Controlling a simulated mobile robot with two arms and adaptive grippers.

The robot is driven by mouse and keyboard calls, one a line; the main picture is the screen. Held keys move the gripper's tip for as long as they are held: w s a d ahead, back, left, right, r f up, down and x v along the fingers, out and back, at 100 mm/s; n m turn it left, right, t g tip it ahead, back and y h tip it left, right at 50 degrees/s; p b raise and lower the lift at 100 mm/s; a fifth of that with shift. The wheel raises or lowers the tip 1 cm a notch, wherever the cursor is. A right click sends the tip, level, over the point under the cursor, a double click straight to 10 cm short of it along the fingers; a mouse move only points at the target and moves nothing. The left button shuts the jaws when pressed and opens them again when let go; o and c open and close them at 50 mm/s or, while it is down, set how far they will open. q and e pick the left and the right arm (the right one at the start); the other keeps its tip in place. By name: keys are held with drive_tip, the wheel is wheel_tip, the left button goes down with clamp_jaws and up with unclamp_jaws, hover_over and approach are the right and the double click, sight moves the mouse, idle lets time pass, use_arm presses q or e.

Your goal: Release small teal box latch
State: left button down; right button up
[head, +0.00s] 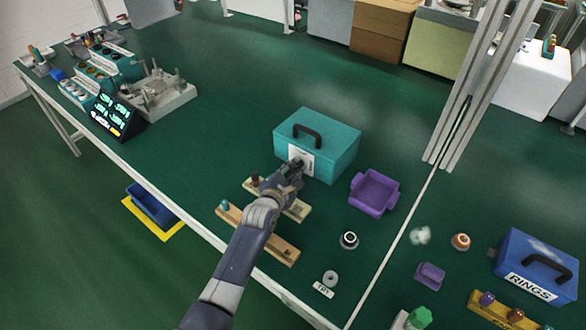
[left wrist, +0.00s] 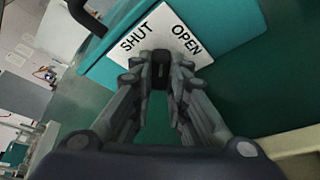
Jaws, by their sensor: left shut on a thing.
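The small teal box (head: 325,138) stands closed on the green bench, with a black handle (head: 307,131) on its lid. Its front has a white plate (head: 307,164), marked SHUT and OPEN in the left wrist view (left wrist: 168,30). My left gripper (head: 296,166) is at this plate. In the left wrist view its fingers (left wrist: 161,78) are shut on the black latch (left wrist: 161,57), at the plate's edge between the two words. The fingers hide most of the latch, so I cannot tell which word it points to. My right gripper is not in view.
Wooden strips with knobs (head: 270,238) lie in front of the box, under my left arm. A purple bin (head: 374,192) stands close at its right. A blue RINGS box (head: 537,266) is far right, beyond a metal post (head: 466,90). The bench behind the teal box is clear.

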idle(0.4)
use_arm(q)
drive_tip(key=c, duration=1.6)
unclamp_jaws()
drive_tip(key=shift+o, duration=0.2)
